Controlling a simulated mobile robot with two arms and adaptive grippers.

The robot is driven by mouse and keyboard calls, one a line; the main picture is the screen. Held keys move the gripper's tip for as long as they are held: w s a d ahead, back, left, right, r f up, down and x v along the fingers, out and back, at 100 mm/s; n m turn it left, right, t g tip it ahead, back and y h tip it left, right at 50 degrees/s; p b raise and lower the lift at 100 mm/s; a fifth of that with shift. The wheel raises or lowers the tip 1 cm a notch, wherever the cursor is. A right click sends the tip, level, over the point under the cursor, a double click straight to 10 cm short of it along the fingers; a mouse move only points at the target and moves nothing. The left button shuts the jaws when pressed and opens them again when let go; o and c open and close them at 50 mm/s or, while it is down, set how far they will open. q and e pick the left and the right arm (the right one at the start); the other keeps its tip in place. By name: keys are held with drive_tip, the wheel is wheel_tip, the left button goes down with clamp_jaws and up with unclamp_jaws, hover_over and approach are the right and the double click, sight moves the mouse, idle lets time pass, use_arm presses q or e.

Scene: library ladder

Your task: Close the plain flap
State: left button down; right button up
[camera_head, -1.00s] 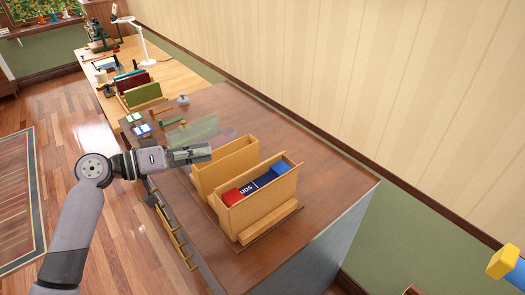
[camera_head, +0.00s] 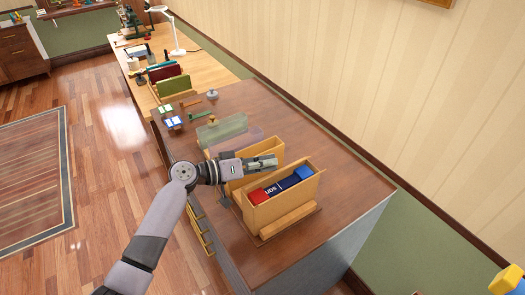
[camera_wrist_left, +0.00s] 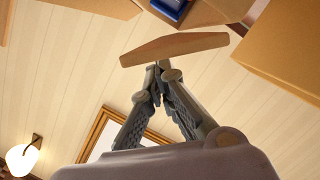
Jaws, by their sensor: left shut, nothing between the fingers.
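A tan wooden box (camera_head: 285,208) stands on the brown desk, open at the top, with red and blue blocks (camera_head: 272,188) inside. A tan upright panel (camera_head: 266,147) stands behind it, partly hidden by my left gripper. I cannot tell which part is the plain flap. My left gripper (camera_head: 276,161) is shut and empty, reaching over the gap between that panel and the box. In the left wrist view its closed fingertips (camera_wrist_left: 161,66) are just below a thin wooden piece (camera_wrist_left: 172,47); I cannot tell whether they touch. My right gripper is not in view.
A translucent green panel (camera_head: 222,129) lies behind the box on the desk (camera_head: 345,190). Small cards (camera_head: 172,122), upright folders and a white lamp (camera_head: 179,45) stand farther back. The desk's right part is clear. A yellow and blue thing (camera_head: 506,281) shows at lower right.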

use_arm(q)
drive_tip(key=shift+w+d+f, duration=0.1)
drive_tip(key=shift+d+f, duration=0.05)
drive_tip(key=shift+b, duration=0.35)
drive_tip(key=shift+s+m+b, duration=0.25)
drive_tip(key=shift+m+b, duration=0.25)
drive_tip(key=shift+b, duration=0.25)
drive_tip(key=shift+s+d+f+m+t+y+b, duration=0.2)
drive_tip(key=shift+m+b, duration=0.3)
drive_tip(key=shift+b, duration=0.4)
drive_tip(key=shift+s+d+f+m+t+y+b, duration=0.1)
drive_tip(key=shift+s+d+m+t+y+b, duration=0.15)
drive_tip(key=shift+m+b, duration=0.45)
drive_tip(key=b, duration=0.1)
drive_tip(key=m+b, duration=0.1)
drive_tip(key=b, duration=0.1)
drive_tip(key=shift+s+d+f+m+y, duration=0.2)
drive_tip(key=shift+s+m+y, duration=0.1)
drive_tip(key=shift+s+y, duration=0.1)
drive_tip(key=shift+s+d+f+m+t+y+b, duration=0.15)
drive_tip(key=shift+m+t+b, duration=0.15)
drive_tip(key=shift+m+b, duration=0.15)
drive_tip(key=shift+s+d+r+m+t+y+b, duration=0.15)
drive_tip(key=shift+m+t+b, duration=0.15)
drive_tip(key=shift+m, duration=0.25)
drive_tip(key=shift+s+f, duration=0.1)
drive_tip(key=shift+f, duration=0.05)
